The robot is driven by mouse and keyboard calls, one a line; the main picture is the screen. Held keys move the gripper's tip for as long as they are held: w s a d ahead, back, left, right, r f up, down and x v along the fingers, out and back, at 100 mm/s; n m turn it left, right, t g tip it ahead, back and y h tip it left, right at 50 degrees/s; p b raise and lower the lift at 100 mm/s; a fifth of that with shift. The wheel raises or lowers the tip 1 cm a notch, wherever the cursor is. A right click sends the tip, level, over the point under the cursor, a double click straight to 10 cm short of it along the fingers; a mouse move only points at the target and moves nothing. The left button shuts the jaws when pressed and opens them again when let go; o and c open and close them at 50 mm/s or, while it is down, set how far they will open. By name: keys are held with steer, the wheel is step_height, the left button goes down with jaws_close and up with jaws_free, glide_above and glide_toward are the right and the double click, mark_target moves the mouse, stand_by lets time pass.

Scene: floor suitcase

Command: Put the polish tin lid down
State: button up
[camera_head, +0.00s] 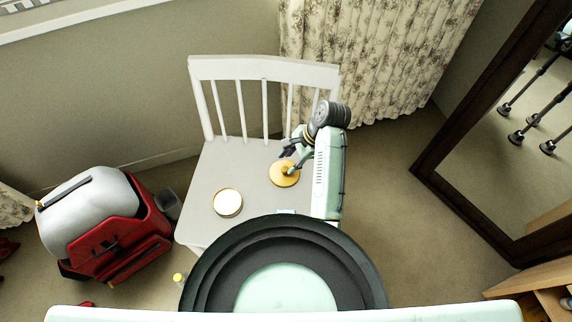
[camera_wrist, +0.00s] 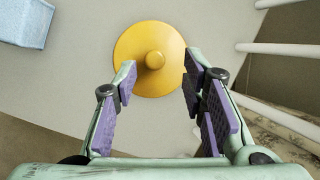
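The polish tin lid (camera_head: 284,179) is a round yellow disc with a knob, lying flat on the right part of the white chair's seat. In the wrist view the lid (camera_wrist: 137,77) and its knob show just beyond the fingertips. My gripper (camera_head: 288,158) is over the lid. In the wrist view my gripper (camera_wrist: 160,82) is open, its purple-padded fingers well apart, with clear space between them and the knob. The tin (camera_head: 228,203), round with a pale inside and gold rim, stands uncovered on the seat to the left of the lid.
The white chair (camera_head: 222,165) has a slatted back behind the lid. A red and grey suitcase (camera_head: 110,250) stands on the floor at left, a small grey bin (camera_head: 168,204) beside it. A dark-framed mirror (camera_head: 455,198) is at right. The seat between tin and lid is clear.

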steer(key=p+v, duration=0.4)
steer(key=v, duration=0.4)
